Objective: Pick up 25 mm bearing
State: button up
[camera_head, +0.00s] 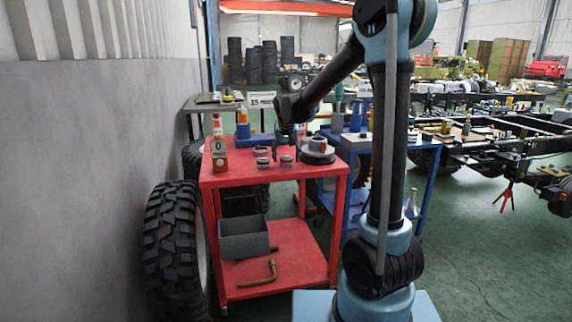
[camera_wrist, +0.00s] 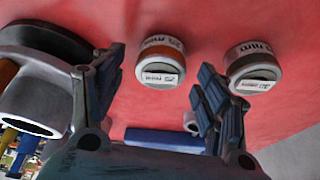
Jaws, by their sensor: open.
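In the wrist view two short ringed cylinders with white mm labels lie on the red top: one with a brown band (camera_wrist: 160,62), one with a grey-brown band (camera_wrist: 253,68). In the head view my gripper (camera_head: 288,136) hangs over the red cart, above small grey cylinders (camera_head: 286,161) and (camera_head: 262,162).
A blue cart stands behind at right.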

jog(key=shift+f, duration=0.1)
jog(key=shift+c, duration=0.4)
jog(key=c, duration=1.4)
